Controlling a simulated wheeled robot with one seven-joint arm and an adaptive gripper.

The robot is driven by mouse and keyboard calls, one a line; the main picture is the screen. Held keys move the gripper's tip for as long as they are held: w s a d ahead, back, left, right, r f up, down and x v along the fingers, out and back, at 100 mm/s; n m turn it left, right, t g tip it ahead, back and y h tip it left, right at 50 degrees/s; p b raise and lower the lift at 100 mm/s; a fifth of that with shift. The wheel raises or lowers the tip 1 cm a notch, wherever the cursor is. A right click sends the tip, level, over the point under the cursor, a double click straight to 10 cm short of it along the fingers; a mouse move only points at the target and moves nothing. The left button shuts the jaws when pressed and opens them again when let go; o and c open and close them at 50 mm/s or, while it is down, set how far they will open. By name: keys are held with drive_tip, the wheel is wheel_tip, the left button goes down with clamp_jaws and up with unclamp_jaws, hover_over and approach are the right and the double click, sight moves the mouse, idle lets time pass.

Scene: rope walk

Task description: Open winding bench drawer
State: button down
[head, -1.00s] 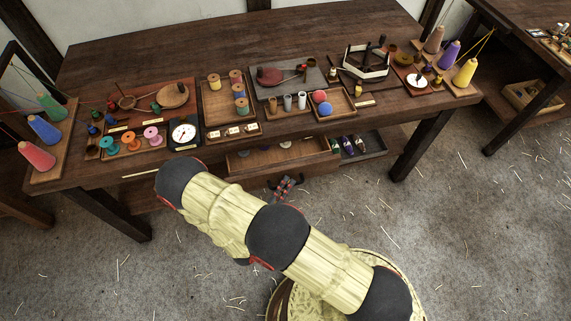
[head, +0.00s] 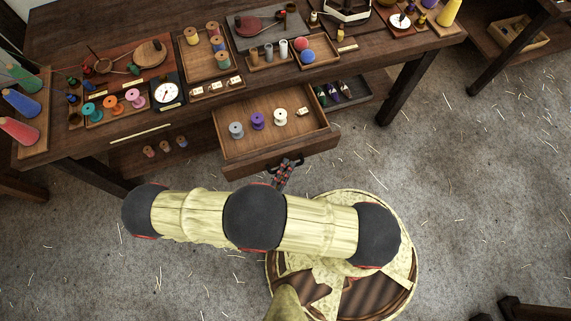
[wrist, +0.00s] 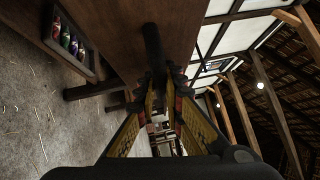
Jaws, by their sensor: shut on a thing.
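The winding bench drawer (head: 277,160) stands well out from under the winding bench (head: 130,146) in the head view. Inside it are grey, purple and white spools and a small tag. My gripper (head: 284,175) is at the middle of the drawer's front, shut on the dark drawer handle (head: 293,161). In the wrist view my gripper (wrist: 158,85) points at the brown drawer front, with its fingers together around the dark handle (wrist: 152,45). My arm does not cover the drawer in the head view.
An open tray (head: 343,92) with several dark bottles sits right of the drawer. Small spools (head: 165,147) stand on a lower shelf to its left. The bench top holds spools, cones and a dial (head: 167,93). The floor in front is open, with scattered straw.

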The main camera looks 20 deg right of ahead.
drive_tip(key=shift+f, duration=0.1)
drive_tip(key=c, duration=1.9)
unclamp_jaws()
drive_tip(key=shift+a, duration=0.1)
drive_tip(key=r+v, duration=0.1)
drive_tip(key=v, duration=0.6)
drive_tip(key=shift+f, duration=0.55)
drive_tip(key=shift+s+a, duration=0.1)
drive_tip(key=shift+s, duration=0.05)
